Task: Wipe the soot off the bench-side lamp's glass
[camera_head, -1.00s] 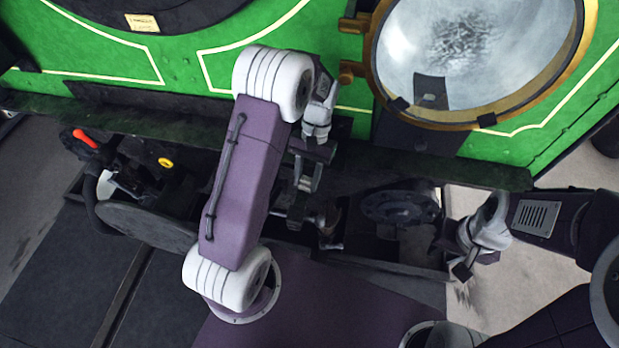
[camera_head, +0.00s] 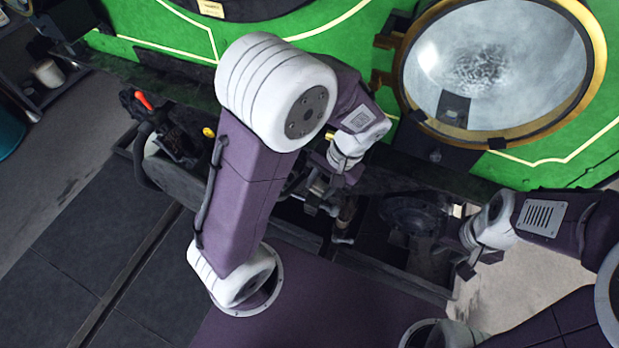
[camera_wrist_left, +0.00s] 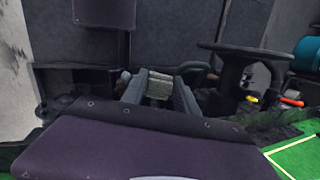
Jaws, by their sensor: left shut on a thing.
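A large round lamp with a brass rim (camera_head: 601,60) is at the upper right in the head view, on a green panel. Its glass (camera_head: 535,70) has a mottled grey soot patch (camera_head: 480,70) near the middle. My left gripper (camera_head: 318,203) is over the dark gear below the panel, left of and apart from the glass. In the left wrist view its fingers are shut on a small grey-green pad (camera_wrist_left: 158,86). Whether the pad is a cloth or a block I cannot tell. My right gripper (camera_head: 474,262) is below the lamp, with nothing visible in it.
A dark ledge (camera_head: 110,70) runs along the green panel. A teal container (camera_head: 8,135) and a shelf with a white cup (camera_head: 47,73) are at the far left. The left floor is clear.

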